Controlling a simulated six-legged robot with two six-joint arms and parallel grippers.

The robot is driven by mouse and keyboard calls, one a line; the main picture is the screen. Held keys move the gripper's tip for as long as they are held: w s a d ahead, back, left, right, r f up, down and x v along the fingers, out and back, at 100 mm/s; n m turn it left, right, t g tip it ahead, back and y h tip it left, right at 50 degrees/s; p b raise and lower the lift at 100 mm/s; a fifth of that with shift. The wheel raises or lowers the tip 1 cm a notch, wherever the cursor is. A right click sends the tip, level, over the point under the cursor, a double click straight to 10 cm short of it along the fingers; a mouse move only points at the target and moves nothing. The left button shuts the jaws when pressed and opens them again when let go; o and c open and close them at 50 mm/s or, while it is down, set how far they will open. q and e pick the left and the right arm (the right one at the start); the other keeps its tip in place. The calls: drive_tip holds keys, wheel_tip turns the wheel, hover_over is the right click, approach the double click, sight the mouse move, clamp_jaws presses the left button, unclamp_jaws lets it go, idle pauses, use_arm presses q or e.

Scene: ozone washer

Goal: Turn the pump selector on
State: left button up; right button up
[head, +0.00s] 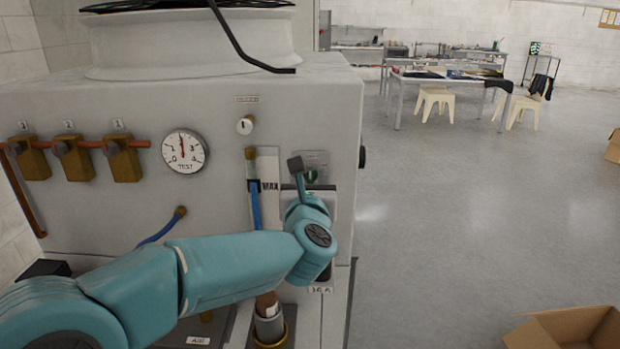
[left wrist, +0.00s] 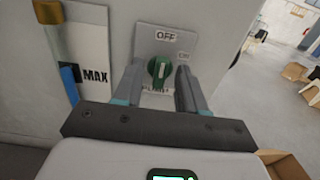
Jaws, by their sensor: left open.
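The pump selector (left wrist: 160,71) is a green rotary knob on a light plate on the machine's front. In the left wrist view the plate reads OFF above the knob, with smaller lettering to the right and below. The white mark on the knob looks about upright. My left gripper (left wrist: 156,82) is open, with one finger on each side of the knob; I cannot tell whether they touch it. In the head view the selector (head: 311,176) is partly hidden behind my left gripper (head: 298,172). My right gripper is not in view.
The machine front (head: 225,100) carries a TEST dial (head: 184,151), a small white knob (head: 245,126) and several brass valves (head: 72,158) at left. A blue tube (head: 255,205) runs beside the MAX label. Open floor lies right, with a cardboard box (head: 565,330).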

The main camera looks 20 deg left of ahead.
use_arm(q)
clamp_jaws()
drive_tip(key=shift+m, duration=0.3)
drive_tip(key=m+b, duration=0.1)
drive_tip(key=m, duration=0.1)
drive_tip(key=shift+m, duration=0.4)
drive_tip(key=m, duration=0.3)
drive_tip(key=shift+d+m+b, duration=0.1)
drive_tip(key=shift+m+b, duration=0.2)
drive_tip(key=shift+b, duration=0.05)
drive_tip(key=m, duration=0.5)
drive_tip(key=shift+m+p, duration=0.3)
drive_tip(key=shift+p, duration=0.1)
drive_tip(key=m+p, duration=0.1)
drive_tip(key=m, duration=0.4)
drive_tip(key=shift+d+f, duration=0.1)
drive_tip(key=shift+m+p, duration=0.3)
